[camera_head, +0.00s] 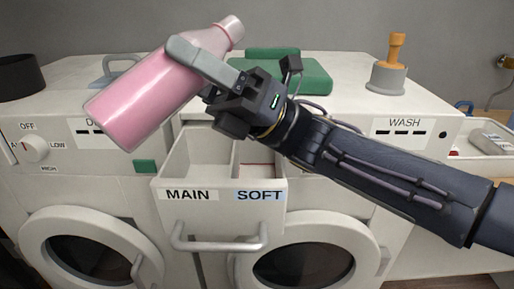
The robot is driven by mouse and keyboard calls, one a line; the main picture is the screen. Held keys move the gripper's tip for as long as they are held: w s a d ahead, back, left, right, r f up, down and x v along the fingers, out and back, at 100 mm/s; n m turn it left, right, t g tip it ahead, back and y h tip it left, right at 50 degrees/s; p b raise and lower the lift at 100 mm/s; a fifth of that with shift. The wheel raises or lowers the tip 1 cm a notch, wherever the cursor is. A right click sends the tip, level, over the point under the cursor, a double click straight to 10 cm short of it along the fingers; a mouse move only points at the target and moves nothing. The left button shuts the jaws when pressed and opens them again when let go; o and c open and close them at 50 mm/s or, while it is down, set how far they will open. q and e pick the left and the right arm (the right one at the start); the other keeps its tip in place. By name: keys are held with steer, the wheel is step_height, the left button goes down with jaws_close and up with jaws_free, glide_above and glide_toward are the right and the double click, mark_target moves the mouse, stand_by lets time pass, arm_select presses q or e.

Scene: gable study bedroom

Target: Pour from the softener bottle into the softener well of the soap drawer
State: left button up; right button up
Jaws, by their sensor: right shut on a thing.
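My right gripper (213,72) is shut on the pink softener bottle (140,100). It holds the bottle above the soap drawer, tilted, with the neck up to the right and the base down to the left. The open soap drawer (220,215) has two compartments. The left one is labelled MAIN. The right one, the softener well (257,156), is labelled SOFT and is partly hidden by my gripper and arm. I see no stream of liquid from the bottle. My left gripper is not in view.
Two white machines stand side by side, with round doors below. A green folded item (300,75) lies on top behind my gripper. An orange-handled tool in a grey holder (388,78) stands at the right. A dark cylinder (18,76) stands at the far left.

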mark_target(180, 34)
steer(key=shift+r+m+t+y+p, duration=0.6)
steer(key=shift+r+y+p, duration=0.1)
steer(key=shift+r+p, duration=0.7)
stand_by(0.6)
steer(key=shift+w+d+r+m+t+y+b, duration=0.2)
steer(key=shift+r+m+t+y+b, duration=0.2)
steer(key=shift+m+b, duration=0.3)
steer(key=shift+w+d+r+m+t+y+b, duration=0.25)
steer(key=shift+m+t+b, duration=0.2)
steer(key=shift+b, duration=0.35)
stand_by(3.1)
steer(key=shift+s+a+n+g+h+p, duration=0.25)
steer(key=shift+n+p, duration=0.2)
steer(key=shift+p, duration=0.45)
steer(key=shift+s+a+f+n+g+h+p, duration=0.3)
steer(key=shift+n+g+h+p, duration=0.1)
steer(key=shift+n+g+p, duration=0.3)
steer(key=shift+n+g+h, duration=0.4)
steer(key=shift+n+h, duration=0.4)
steer(key=shift+h, duration=0.1)
step_height(180, 34, down, 5)
steer(key=b, duration=0.4)
steer(key=shift+w+d+b, duration=0.15)
steer(key=shift+b, duration=0.15)
steer(key=shift+f+b, duration=0.3)
steer(key=shift+f, duration=0.1)
steer(key=shift+n+g+h, duration=0.3)
steer(key=shift+g+h, duration=0.1)
